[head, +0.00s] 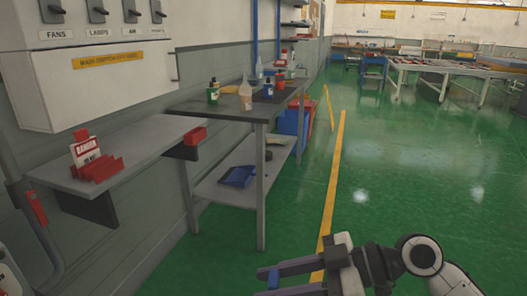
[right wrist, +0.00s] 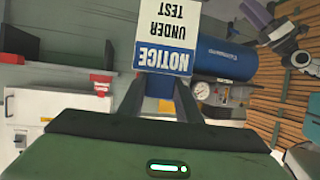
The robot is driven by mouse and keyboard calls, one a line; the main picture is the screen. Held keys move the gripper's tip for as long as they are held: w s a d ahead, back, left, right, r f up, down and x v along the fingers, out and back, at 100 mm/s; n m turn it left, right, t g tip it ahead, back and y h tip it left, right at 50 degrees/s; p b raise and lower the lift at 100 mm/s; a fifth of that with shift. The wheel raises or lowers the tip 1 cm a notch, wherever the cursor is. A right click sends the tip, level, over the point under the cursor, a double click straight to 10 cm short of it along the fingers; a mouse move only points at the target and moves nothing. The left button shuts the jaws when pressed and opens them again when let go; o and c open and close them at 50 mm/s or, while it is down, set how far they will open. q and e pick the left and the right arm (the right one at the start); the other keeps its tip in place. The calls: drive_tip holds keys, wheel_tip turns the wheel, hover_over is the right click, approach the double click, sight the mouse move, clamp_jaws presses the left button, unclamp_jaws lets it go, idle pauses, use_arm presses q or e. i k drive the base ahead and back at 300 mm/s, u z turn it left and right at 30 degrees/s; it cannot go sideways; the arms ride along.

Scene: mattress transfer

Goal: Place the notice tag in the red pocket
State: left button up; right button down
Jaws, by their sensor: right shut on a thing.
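My right gripper (head: 293,278) reaches in at the lower right of the head view, with a small blue piece between its fingers. In the right wrist view it is shut on the notice tag (right wrist: 165,32), a white and blue card reading NOTICE UNDER TEST upside down. Red pockets are on the left in the head view: one on the grey shelf (head: 97,169) holding a DANGER tag, one at the shelf's right end (head: 195,135). The gripper is well apart from both. What may be my left arm (right wrist: 290,50) shows in the right wrist view; its fingers are unclear.
A workbench (head: 240,112) with bottles stands beyond the shelf, a blue dustpan (head: 238,176) on its lower deck. A switch cabinet (head: 100,80) hangs above the shelf. Another red item (head: 37,207) is at the lower left. Green floor (head: 400,190) is open at right.

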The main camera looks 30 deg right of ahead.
sight(195, 140)
drive_tip(key=z, duration=0.85)
drive_tip(key=i, duration=1.5)
drive_tip(key=u, duration=0.7)
